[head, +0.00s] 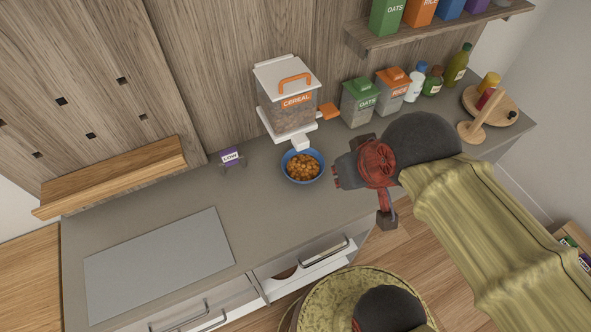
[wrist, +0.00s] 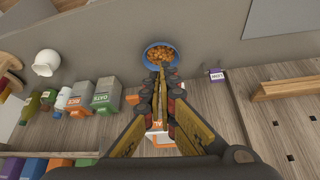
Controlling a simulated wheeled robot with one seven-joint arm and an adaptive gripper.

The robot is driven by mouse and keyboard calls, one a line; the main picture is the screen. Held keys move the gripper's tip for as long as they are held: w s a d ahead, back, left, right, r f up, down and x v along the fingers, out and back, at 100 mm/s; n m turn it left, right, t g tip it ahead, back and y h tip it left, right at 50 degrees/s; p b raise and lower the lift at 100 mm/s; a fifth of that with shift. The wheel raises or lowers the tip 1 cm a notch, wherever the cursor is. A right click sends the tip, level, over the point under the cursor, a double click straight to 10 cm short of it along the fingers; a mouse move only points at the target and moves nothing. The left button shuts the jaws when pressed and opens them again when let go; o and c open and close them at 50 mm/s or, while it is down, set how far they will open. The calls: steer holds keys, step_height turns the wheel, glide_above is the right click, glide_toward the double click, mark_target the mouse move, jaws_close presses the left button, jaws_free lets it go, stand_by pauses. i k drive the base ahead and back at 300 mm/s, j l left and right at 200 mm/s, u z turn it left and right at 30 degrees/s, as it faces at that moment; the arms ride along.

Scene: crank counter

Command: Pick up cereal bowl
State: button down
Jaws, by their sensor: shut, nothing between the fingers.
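The blue cereal bowl (head: 289,172), filled with orange-brown cereal (head: 303,167), sits upright on the counter below the cereal dispenser's spout. My gripper (head: 337,177) is just right of the bowl in the head view, shut and empty. In the wrist view the bowl (wrist: 149,50) lies just beyond the closed fingertips (wrist: 164,68), which overlap its near edge in the picture. I cannot tell whether they touch it.
The cereal dispenser (head: 287,100) with an orange lever stands behind the bowl. Oats (head: 358,104) and rice (head: 392,92) boxes and bottles stand at its right. A grey mat (head: 160,265) lies at front left; the counter between is clear.

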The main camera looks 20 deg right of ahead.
mark_target(304, 167)
steer(key=j+u, duration=0.15)
steer(key=j, duration=1.25)
